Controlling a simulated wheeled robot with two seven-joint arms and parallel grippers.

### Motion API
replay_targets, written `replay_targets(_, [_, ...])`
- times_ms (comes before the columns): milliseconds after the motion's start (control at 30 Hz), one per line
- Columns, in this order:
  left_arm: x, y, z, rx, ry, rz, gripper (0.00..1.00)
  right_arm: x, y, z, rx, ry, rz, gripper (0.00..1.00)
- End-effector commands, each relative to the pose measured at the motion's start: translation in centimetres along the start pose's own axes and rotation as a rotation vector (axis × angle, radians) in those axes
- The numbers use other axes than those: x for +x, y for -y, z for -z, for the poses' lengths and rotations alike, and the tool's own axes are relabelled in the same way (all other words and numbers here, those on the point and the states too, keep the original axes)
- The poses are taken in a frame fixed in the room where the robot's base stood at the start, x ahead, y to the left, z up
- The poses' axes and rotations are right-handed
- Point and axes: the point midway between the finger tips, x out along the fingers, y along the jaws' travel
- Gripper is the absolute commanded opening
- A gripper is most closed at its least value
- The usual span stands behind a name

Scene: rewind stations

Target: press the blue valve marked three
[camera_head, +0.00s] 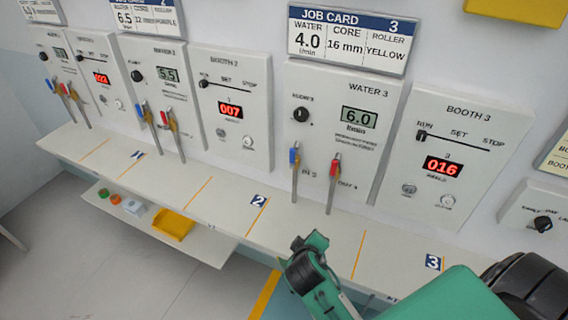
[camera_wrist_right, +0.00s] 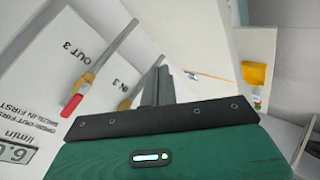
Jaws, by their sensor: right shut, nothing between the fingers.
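The blue valve (camera_head: 295,157) marked IN 3 is on the WATER 3 panel (camera_head: 341,95) in the head view, its handle at the top of a grey pipe. The red valve (camera_head: 335,167) marked OUT 3 is just right of it. In the wrist view, the red valve (camera_wrist_right: 71,105) shows at left; the IN 3 label is beside my right gripper (camera_wrist_right: 158,86), and the blue handle is hidden there. My right gripper is shut and empty. In the head view, its green arm comes in from the lower right, below the valves. My left gripper is out of view.
A white ledge (camera_head: 310,236) runs under the panels. A lower shelf (camera_head: 205,243) holds a yellow tray (camera_head: 173,225). Similar valve pairs stand farther left. The job card (camera_head: 348,40) hangs above.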

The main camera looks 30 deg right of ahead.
Motion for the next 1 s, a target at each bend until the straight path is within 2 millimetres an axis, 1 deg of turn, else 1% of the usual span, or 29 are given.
replay_targets(33, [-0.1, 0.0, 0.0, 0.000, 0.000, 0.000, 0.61, 0.4, -1.1, 1.9, -0.037, -0.027, -0.062, 0.00])
replay_targets(167, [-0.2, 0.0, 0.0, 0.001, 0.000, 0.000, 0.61, 1.2, -3.4, 6.4, -0.159, -0.093, -0.228, 0.00])
replay_targets(200, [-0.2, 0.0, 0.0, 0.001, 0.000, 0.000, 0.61, 1.4, -4.0, 7.8, -0.202, -0.112, -0.278, 0.00])
replay_targets(267, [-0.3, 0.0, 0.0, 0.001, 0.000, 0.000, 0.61, 1.6, -4.7, 10.0, -0.264, -0.139, -0.347, 0.00])
replay_targets(300, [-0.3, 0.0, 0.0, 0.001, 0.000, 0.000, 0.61, 1.6, -5.1, 11.4, -0.307, -0.155, -0.392, 0.00])
replay_targets(400, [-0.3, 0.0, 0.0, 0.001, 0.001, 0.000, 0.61, 1.5, -5.9, 14.6, -0.405, -0.191, -0.489, 0.00])
replay_targets(500, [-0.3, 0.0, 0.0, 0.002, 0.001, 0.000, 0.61, 1.3, -6.2, 17.1, -0.484, -0.219, -0.561, 0.00])
replay_targets(600, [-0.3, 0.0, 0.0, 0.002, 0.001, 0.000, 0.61, 1.1, -6.4, 18.7, -0.538, -0.236, -0.608, 0.00])
replay_targets(700, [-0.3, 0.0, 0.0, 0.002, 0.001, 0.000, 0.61, 0.9, -6.5, 19.6, -0.566, -0.245, -0.632, 0.00])
replay_targets(1000, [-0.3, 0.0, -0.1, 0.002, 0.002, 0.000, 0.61, 0.9, -6.5, 19.7, -0.575, -0.246, -0.638, 0.00])
